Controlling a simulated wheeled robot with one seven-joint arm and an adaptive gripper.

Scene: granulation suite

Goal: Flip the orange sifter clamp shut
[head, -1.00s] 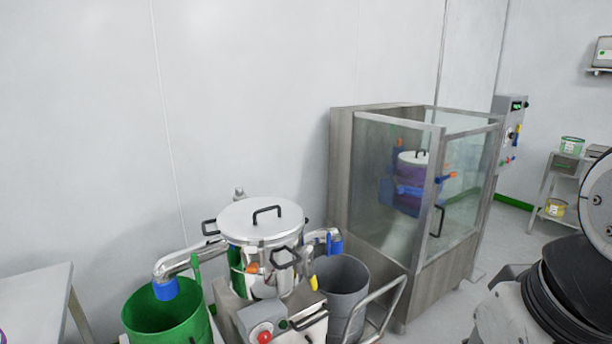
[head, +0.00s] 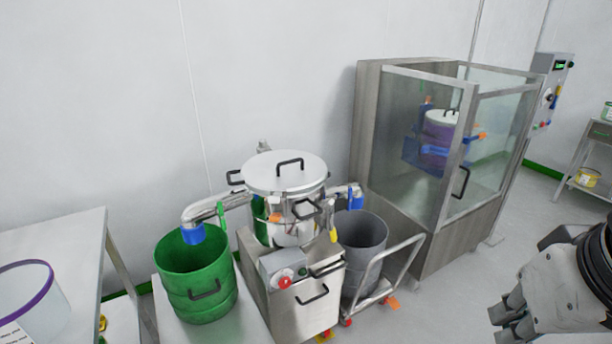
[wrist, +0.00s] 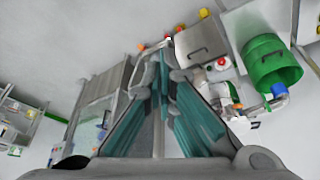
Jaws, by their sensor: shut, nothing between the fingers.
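The sifter (head: 302,230) is a shiny steel drum with a flat grey lid and black handles, standing on a steel cabinet. A small orange part, apparently the clamp (head: 274,217), shows on the drum's front; it is too small to tell its position. An orange spot (wrist: 238,106) also shows beside the drum in the wrist view, where my fingers partly hide the sifter. My gripper (head: 508,316) is at the lower right of the head view, well to the right of the sifter and apart from it. In the wrist view its teal fingers (wrist: 166,62) are together and empty.
A green bin (head: 205,290) stands left of the sifter and a grey bin (head: 362,235) right of it. A cart handle (head: 385,262) rises in front of the grey bin. A glass-walled cabinet (head: 400,130) stands behind right. A table (head: 60,240) is at left. Floor is open at right.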

